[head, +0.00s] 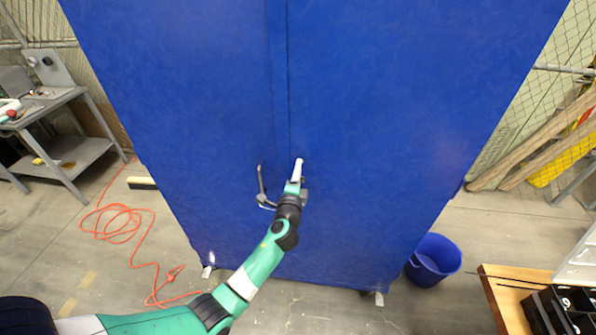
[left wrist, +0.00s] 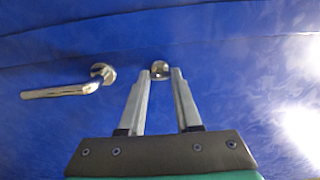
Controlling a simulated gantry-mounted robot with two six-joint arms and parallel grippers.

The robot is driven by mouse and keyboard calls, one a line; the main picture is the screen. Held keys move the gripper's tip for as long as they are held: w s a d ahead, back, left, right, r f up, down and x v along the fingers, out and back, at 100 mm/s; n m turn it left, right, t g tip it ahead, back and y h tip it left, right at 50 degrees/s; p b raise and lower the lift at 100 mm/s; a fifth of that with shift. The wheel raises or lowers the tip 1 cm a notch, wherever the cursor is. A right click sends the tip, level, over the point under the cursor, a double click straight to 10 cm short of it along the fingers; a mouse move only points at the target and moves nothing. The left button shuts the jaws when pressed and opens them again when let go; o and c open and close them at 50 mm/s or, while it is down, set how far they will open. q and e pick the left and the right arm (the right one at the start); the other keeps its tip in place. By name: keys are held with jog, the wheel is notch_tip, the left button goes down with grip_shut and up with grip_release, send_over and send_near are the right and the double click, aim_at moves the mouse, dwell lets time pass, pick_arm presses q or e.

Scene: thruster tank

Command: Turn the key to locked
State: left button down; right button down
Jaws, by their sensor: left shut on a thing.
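A tall blue cabinet (head: 390,110) fills the middle of the head view. In the left wrist view, a small round silver key lock (left wrist: 160,66) sits on the blue door. My left gripper (left wrist: 161,74) has its two fingertips on either side of it and is shut on the key, which is mostly hidden between them. I cannot tell the key's angle. In the head view, my left gripper (head: 298,168) is at the door, just right of the centre seam.
A silver lever handle (left wrist: 68,90) is left of the lock in the left wrist view. A grey handle (head: 262,184) shows left of the gripper in the head view. A blue bucket (head: 433,260), orange cable (head: 120,224) and grey workbench (head: 65,130) stand around the cabinet.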

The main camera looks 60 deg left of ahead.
pick_arm(q)
jog(key=c, duration=0.6)
grip_release()
jog(key=shift+d, duration=0.1)
jog(key=p+v, duration=0.1)
jog(key=v, duration=1)
jog(key=shift+s+d, duration=0.2)
